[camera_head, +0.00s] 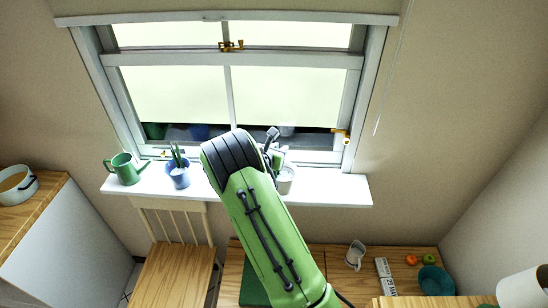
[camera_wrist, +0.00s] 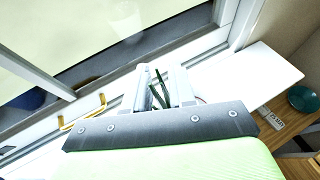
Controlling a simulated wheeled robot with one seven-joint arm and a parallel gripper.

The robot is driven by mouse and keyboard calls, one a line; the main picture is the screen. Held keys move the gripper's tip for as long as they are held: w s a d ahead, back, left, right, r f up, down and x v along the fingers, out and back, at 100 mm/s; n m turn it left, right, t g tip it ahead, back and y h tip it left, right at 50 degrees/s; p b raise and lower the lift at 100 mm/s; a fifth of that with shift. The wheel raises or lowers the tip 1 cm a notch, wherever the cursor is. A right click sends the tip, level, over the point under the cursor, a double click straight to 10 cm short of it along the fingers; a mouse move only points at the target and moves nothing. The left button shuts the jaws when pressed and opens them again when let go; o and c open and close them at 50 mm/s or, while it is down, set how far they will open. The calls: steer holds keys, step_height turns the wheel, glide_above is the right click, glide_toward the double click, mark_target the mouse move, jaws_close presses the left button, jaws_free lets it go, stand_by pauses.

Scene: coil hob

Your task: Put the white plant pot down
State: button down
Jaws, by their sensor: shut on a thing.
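The white plant pot (camera_head: 286,184) shows in the head view beside the end of my green arm, at the windowsill (camera_head: 335,190). My gripper (camera_head: 278,158) is at the pot's top, partly hidden by my arm, and is shut on the pot. In the wrist view my gripper (camera_wrist: 158,88) shows its pale fingers with dark green leaves between them. The pot's body is mostly hidden there. I cannot tell whether its base touches the sill.
A blue pot with a plant (camera_head: 179,174) and a green watering can (camera_head: 125,168) stand on the sill to the left. The window (camera_head: 290,95) is close behind. The sill's right end is clear. A table (camera_head: 330,262) with a white jug (camera_head: 355,254) is below.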

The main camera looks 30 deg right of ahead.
steer(key=shift+f, duration=1.2)
steer(key=c, duration=0.9)
jaws_free()
steer(key=shift+f, duration=0.1)
steer(key=shift+c, duration=0.2)
